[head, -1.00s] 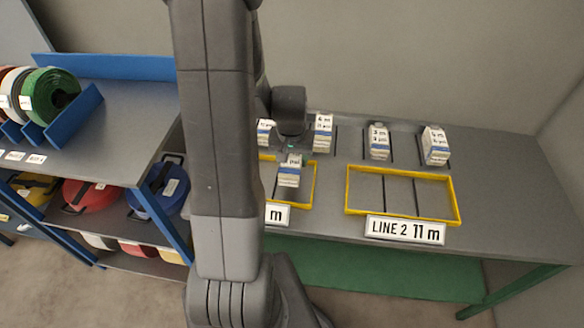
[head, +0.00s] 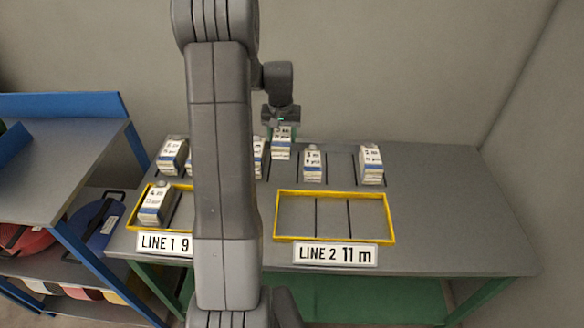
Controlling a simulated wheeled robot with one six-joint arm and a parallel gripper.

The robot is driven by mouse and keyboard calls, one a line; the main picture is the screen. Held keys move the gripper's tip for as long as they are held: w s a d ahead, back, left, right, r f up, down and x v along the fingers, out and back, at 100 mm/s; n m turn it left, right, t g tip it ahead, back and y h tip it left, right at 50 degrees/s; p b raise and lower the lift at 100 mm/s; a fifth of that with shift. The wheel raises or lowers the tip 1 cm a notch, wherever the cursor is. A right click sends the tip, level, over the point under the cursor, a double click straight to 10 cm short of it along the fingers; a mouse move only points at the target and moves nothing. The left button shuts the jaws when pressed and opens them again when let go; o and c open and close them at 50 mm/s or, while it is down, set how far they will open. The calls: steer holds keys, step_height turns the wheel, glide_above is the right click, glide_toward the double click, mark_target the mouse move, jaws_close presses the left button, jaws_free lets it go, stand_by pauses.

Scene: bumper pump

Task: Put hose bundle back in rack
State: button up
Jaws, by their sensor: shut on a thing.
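My gripper (head: 281,124) is shut on a small white-and-blue labelled hose bundle (head: 281,145). The bundle hangs upright below it, at the back row of slots on the grey bench. It is between a bundle partly hidden by my arm (head: 259,157) and another standing bundle (head: 313,163), in line with an empty slot. Its bottom looks higher than its neighbours'; I cannot tell whether it touches anything. More bundles stand in the row at the left (head: 173,156) and right (head: 371,165). One bundle (head: 155,205) sits in the yellow LINE 1 frame (head: 135,213).
The yellow LINE 2 11 m frame (head: 334,240) is empty at the front of the bench (head: 440,215). A blue-edged shelf (head: 70,155) with hose reels stands at the left. My arm hides part of the LINE 1 frame. The bench's right end is clear.

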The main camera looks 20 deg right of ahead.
mark_target(284, 166)
steer(key=shift+w+d+f, duration=0.1)
steer(key=shift+d+f, duration=0.1)
steer(key=shift+f, duration=0.15)
step_height(284, 166, down, 9)
steer(key=shift+f+p, duration=0.1)
steer(key=shift+p, duration=0.7)
steer(key=shift+f, duration=0.1)
steer(key=shift+f, duration=0.15)
steer(key=o, duration=1.2)
steer(key=r, duration=0.4)
steer(key=s+r+b, duration=0.1)
steer(key=r, duration=0.7)
steer(key=shift+s+a+r, duration=0.15)
steer(key=shift+a+r, duration=0.05)
steer(key=shift+a, duration=0.15)
